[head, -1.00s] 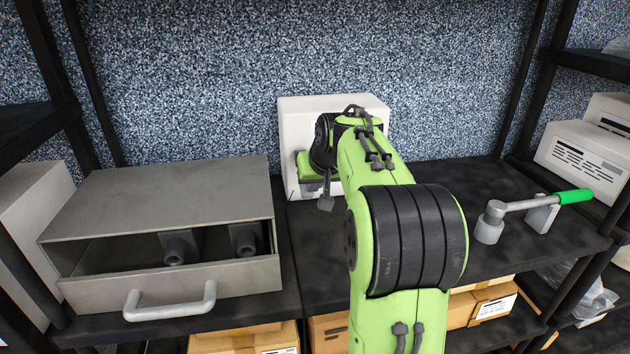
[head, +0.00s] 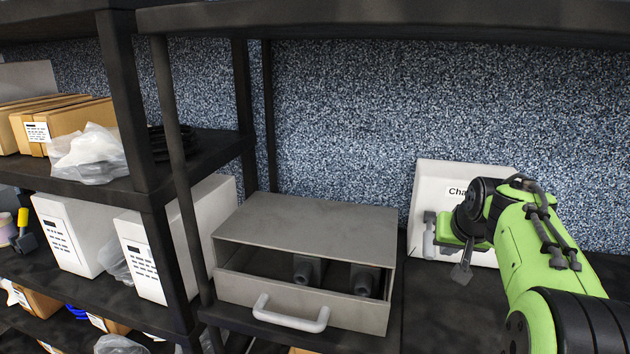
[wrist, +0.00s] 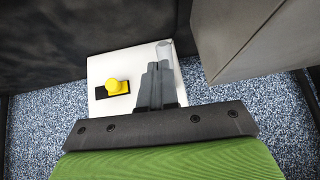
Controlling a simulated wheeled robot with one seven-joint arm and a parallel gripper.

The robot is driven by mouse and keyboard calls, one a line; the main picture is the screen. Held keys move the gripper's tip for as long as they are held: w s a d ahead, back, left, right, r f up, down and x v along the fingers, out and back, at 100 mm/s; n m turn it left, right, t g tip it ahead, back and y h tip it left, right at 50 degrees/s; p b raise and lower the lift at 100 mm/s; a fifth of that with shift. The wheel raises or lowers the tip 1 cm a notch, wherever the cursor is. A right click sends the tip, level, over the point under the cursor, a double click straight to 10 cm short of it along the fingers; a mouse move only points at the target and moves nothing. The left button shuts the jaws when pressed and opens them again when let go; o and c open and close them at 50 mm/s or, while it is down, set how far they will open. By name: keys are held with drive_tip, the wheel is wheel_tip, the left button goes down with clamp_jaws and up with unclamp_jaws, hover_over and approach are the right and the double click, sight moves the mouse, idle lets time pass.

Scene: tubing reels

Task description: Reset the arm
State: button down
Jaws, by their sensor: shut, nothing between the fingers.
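My green arm reaches in from the right of the head view. My gripper (head: 462,274) points downward in front of a white panel (head: 430,185) with partly hidden lettering. It also shows in the wrist view (wrist: 154,70), where its grey fingers are together with nothing between them. In the wrist view the panel (wrist: 103,67) carries a yellow knob (wrist: 115,86) on a black and yellow base. A pale grey cylinder (wrist: 165,50) is beside the fingertips in that picture; I cannot tell whether they touch.
A grey box (head: 310,220) with its handled drawer (head: 292,314) pulled open stands left of my gripper. Two dark grey fittings (head: 307,270) are inside. Black shelf posts (head: 175,180) and white boxes (head: 143,255) stand further left. An upper shelf (head: 380,18) crosses the top.

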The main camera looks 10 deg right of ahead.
drive_tip(key=s+a+r+n+y+p, duration=0.1)
drive_tip(key=s+a+r+n+p, duration=0.1)
drive_tip(key=s+a, duration=0.65)
drive_tip(key=s+a+r+n+p, duration=0.1)
drive_tip(key=s+a+r+p, duration=0.15)
drive_tip(key=s+a, duration=0.65)
drive_tip(key=s+a+f+n+p, duration=0.1)
drive_tip(key=s+a+f, duration=0.1)
drive_tip(key=s, duration=0.3)
drive_tip(key=s+a+f+g+y, duration=0.1)
drive_tip(key=s+a+f, duration=0.1)
drive_tip(key=s, duration=0.2)
drive_tip(key=shift+s+f+n+p, duration=0.35)
drive_tip(key=shift+n, duration=0.05)
